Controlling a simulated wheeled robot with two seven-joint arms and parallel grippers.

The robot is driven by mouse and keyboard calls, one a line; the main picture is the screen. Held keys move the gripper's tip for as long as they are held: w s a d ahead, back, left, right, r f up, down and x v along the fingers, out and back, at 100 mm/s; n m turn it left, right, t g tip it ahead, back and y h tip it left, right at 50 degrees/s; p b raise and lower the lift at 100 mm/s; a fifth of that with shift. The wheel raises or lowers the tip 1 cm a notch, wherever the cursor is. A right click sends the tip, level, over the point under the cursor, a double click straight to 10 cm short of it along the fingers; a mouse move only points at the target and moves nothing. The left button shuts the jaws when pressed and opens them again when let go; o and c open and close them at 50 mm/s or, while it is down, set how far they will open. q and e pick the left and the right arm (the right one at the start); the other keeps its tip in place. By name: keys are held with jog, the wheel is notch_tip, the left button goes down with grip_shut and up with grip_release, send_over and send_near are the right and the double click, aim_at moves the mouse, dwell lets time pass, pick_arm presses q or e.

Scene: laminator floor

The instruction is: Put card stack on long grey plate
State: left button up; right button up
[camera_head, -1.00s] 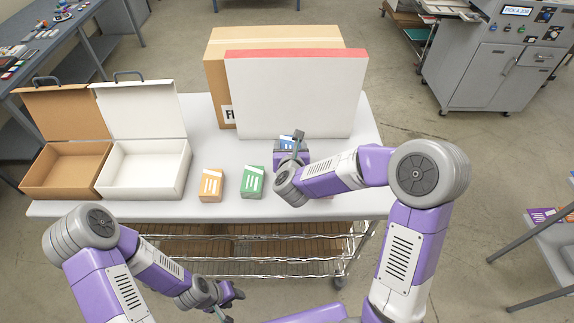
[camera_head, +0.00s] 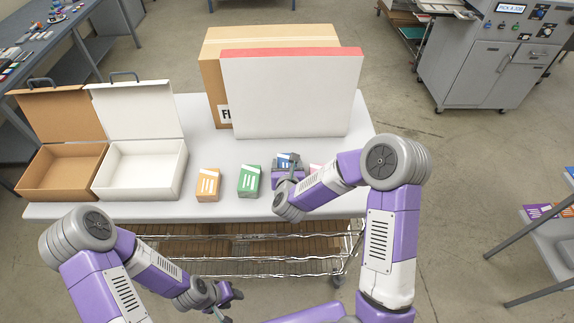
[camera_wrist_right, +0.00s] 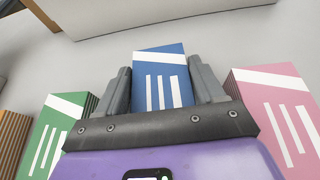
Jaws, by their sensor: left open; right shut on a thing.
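A blue card stack (camera_head: 284,159) with white stripes stands on the white table (camera_head: 150,210), mostly hidden by my right arm in the head view. In the right wrist view, the blue stack (camera_wrist_right: 160,72) sits between the two fingers of my right gripper (camera_wrist_right: 163,92), which is shut on it. My right gripper also shows in the head view (camera_head: 288,176). My left gripper (camera_head: 226,301) is open and empty, low in front of the table. I cannot make out a long grey plate in either view.
An orange stack (camera_head: 208,185) and a green stack (camera_head: 248,180) stand left of the blue one, a pink stack (camera_wrist_right: 282,118) right. Behind stand a white box with red top (camera_head: 290,95) and a cardboard box (camera_head: 214,70). Open brown (camera_head: 60,175) and white (camera_head: 140,175) cases are left.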

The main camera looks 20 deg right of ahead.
jog(key=o, duration=1.1)
jog(key=shift+o, duration=0.2)
